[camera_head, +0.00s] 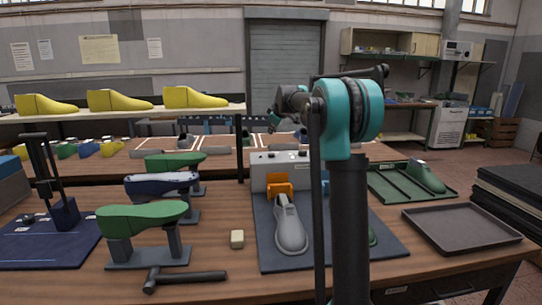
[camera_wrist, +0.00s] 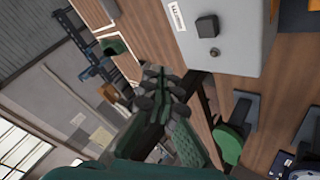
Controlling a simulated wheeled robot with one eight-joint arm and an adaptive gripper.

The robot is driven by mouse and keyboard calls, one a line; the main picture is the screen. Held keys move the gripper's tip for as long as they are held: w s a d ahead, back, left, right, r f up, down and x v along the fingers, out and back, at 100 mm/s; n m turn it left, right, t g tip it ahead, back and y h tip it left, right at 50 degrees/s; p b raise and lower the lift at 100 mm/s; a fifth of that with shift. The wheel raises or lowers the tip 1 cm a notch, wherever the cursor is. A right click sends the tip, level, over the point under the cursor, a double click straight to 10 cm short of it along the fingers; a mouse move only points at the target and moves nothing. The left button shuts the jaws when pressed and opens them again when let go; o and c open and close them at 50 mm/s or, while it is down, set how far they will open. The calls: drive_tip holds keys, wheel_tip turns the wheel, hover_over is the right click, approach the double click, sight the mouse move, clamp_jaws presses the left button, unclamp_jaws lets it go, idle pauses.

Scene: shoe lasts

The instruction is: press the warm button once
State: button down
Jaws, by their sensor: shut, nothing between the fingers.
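A light grey control box (camera_head: 281,168) stands on the table behind a grey shoe last (camera_head: 290,228), with small dark controls on its face. In the wrist view the box (camera_wrist: 245,30) shows at upper right, with a black square part (camera_wrist: 207,27), a small round knob (camera_wrist: 215,52) and a printed label. I cannot tell which control is the warm button. My gripper (camera_wrist: 163,80) is shut and empty, its fingertips apart from the box in the picture. In the head view my arm hides part of the box's right side.
An orange clamp (camera_head: 280,185) stands before the box on a dark mat (camera_head: 271,256). Green lasts (camera_head: 142,218) and a navy last (camera_head: 161,184) stand at left. A cream block (camera_head: 237,239) lies near the mat. A grey tray (camera_head: 461,228) and green tray (camera_head: 392,184) lie at right.

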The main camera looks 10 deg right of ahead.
sight(272, 154)
drive_tip(key=shift+f, duration=3.85)
drive_tip(key=shift+f, duration=0.15)
drive_tip(key=shift+f, duration=0.25)
drive_tip(key=shift+f, duration=0.55)
drive_tip(key=shift+r, duration=0.95)
drive_tip(key=shift+r, duration=0.1)
drive_tip(key=shift+r, duration=2.4)
drive_tip(key=shift+s, duration=0.15)
